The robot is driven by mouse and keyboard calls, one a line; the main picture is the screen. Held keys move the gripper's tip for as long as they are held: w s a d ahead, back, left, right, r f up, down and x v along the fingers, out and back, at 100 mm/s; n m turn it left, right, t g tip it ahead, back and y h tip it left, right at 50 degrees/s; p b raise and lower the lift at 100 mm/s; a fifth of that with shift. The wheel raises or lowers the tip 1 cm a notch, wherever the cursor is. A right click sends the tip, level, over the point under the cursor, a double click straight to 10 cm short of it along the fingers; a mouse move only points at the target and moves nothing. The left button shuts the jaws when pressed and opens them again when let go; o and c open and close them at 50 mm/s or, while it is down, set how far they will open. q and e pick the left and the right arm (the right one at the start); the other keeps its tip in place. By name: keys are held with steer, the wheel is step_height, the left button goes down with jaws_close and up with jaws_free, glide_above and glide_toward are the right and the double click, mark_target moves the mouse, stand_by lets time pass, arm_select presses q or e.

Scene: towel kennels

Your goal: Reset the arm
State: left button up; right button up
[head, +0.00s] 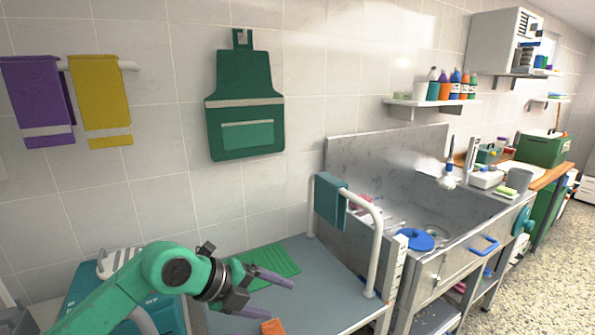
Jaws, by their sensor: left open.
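My left gripper (272,292) comes in from the lower left on a green arm. Its two purple-grey fingers are apart, with nothing between them. It hangs over the front left part of a grey tabletop (325,285). A green ribbed mat (268,266) lies on that tabletop just behind the fingers. An orange block (272,327) lies below the fingers, partly cut off by the bottom edge of the picture. My right gripper does not show.
A white rail (376,240) with a teal towel (331,201) stands at the tabletop's right side. Beyond is a steel sink (430,215) with a blue round item (413,238). Purple (38,100) and yellow (100,100) towels and a green apron (245,100) hang on the wall.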

arm_select(q)
steer(key=s+d+r+h, duration=0.2)
steer(key=d+r+h, duration=0.3)
steer(key=d, duration=0.2)
steer(key=w+a+r+n+t+h, duration=0.1)
steer(key=a+r+n+t+h, duration=0.25)
steer(key=r+n+t, duration=0.55)
steer(key=w+a+f+n+t+y, duration=0.2)
steer(key=a+n+t+y, duration=0.1)
steer(key=a+n+y, duration=0.3)
steer(key=w+a+f+n+t+y, duration=0.1)
steer(key=w+a+n+t+y, duration=0.1)
steer(key=a+n+t+y, duration=0.3)
steer(key=s+a+f+n+g+y, duration=0.2)
steer(key=a+f+n+g+y, duration=0.6)
steer(key=f, duration=0.6)
steer(key=s+a+f+g+h, duration=0.25)
steer(key=s+f+g, duration=0.75)
steer(key=s+f, duration=0.85)
steer(key=s+f+g, duration=0.1)
steer(key=s+f, duration=0.2)
steer(key=f, duration=1.8)
steer(key=s+a+f+g, duration=0.1)
steer(key=s+a+f, duration=0.1)
steer(key=s+f, duration=1.4)
steer(key=shift+s+a+f+g, duration=0.15)
steer(key=shift+s+a+g, duration=0.2)
steer(key=shift+s, duration=0.35)
